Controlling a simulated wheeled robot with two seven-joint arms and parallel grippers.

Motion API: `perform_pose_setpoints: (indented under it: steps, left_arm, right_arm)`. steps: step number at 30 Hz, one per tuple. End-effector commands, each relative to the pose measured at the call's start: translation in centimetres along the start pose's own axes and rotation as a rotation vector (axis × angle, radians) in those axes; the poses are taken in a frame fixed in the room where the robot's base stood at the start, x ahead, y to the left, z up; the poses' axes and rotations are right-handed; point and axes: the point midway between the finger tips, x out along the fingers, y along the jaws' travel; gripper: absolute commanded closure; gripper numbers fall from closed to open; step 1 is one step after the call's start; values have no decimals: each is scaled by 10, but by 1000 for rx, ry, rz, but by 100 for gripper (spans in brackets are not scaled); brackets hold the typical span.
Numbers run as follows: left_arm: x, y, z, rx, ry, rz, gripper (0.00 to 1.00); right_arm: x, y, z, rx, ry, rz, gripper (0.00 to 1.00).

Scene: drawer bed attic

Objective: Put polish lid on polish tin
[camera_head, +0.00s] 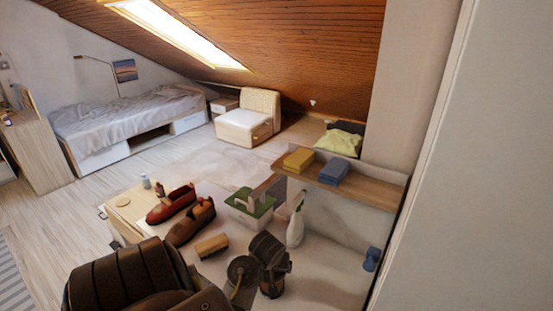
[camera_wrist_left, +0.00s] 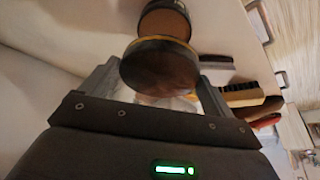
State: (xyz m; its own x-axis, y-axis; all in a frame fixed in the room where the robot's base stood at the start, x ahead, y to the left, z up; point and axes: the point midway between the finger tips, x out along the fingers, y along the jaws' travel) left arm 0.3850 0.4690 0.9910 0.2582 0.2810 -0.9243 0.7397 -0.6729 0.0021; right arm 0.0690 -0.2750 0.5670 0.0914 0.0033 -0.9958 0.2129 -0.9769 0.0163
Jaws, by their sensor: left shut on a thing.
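My left gripper (camera_wrist_left: 158,92) is shut on the polish lid (camera_wrist_left: 160,68), a dark round disc with a yellow rim, held between the fingertips. The polish tin (camera_wrist_left: 165,18), a dark round can with a light band, stands just past the lid in the left wrist view. The two look close, but I cannot tell whether they touch. In the head view my left gripper (camera_head: 270,266) is a dark shape at the front of the table, with the dark tin (camera_head: 272,287) just below it. The lid is hard to pick out there. My right gripper is not in view.
A wooden brush (camera_head: 212,246), a brown shoe (camera_head: 191,221) and a red shoe (camera_head: 171,204) lie left of the gripper. A white bottle (camera_head: 296,222) and a green-topped box (camera_head: 249,204) stand behind. A raised shelf (camera_head: 376,190) holds yellow and blue folded cloths.

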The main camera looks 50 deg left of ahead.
Motion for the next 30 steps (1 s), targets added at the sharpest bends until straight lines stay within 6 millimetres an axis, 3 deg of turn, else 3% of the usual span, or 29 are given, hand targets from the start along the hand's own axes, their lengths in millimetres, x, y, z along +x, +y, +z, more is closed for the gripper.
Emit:
perform_pose_setpoints:
  steps: [16, 18, 30]
  left_arm:
    - [38, -1, 16, 2, -1, -4, 34]
    - [45, 0, 19, 1, 1, -1, 34]
    - [55, 0, 23, -1, 1, -1, 34]
  right_arm:
    - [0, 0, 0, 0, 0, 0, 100]
    - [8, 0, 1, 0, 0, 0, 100]
    - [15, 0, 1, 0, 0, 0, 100]
